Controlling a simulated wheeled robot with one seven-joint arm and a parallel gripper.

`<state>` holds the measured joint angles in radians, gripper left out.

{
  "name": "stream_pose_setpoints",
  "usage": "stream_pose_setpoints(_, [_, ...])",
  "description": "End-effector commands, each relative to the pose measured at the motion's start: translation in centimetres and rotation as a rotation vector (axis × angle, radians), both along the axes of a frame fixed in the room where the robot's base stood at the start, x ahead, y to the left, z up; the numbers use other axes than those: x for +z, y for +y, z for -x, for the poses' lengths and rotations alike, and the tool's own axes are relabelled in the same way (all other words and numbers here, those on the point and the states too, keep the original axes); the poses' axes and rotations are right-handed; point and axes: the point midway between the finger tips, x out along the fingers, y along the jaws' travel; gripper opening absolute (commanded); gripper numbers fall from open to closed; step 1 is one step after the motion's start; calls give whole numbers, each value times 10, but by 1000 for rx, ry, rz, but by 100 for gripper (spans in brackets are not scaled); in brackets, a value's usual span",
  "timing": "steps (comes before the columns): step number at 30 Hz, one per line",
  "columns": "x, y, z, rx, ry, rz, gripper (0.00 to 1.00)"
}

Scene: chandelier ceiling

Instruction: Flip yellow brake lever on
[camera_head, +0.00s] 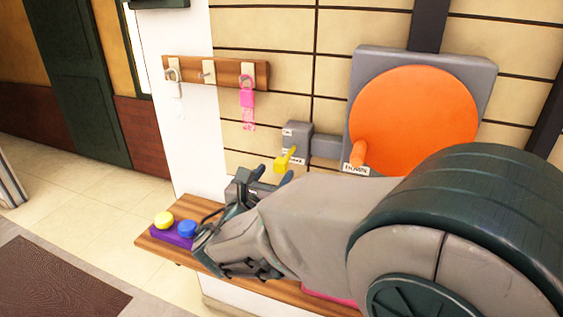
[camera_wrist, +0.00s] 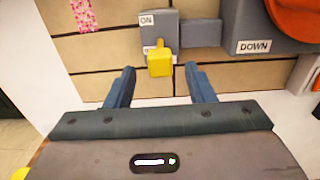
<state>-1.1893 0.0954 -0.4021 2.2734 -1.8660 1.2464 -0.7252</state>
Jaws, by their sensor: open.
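The yellow brake lever (camera_head: 285,159) sticks out of a grey box (camera_head: 297,136) on the tiled wall. In the wrist view the lever (camera_wrist: 160,63) points outward and down, at the lower part of its box (camera_wrist: 159,28). An "ON" label is at the box's upper left, and a lower label is partly hidden behind the lever. My gripper (camera_wrist: 161,85) is open, with its two blue fingers apart on either side below the lever. The lever appears beyond the fingertips, and I see no contact. In the head view my gripper (camera_head: 268,176) is just below the lever.
An orange disc (camera_head: 414,122) on a grey panel, with a "DOWN" label, is right of the lever. A wooden shelf (camera_head: 165,244) below holds a purple box (camera_head: 174,236) with yellow and blue buttons. A hook rack (camera_head: 217,72) with a pink tag is on the wall.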

Motion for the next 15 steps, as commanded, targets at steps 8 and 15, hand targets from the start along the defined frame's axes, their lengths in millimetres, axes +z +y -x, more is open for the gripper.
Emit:
stream_pose_setpoints(8, [0,-15,-41,-3,0,-1,49])
stream_pose_setpoints(15, [0,-18,-50,0,-1,-2,49])
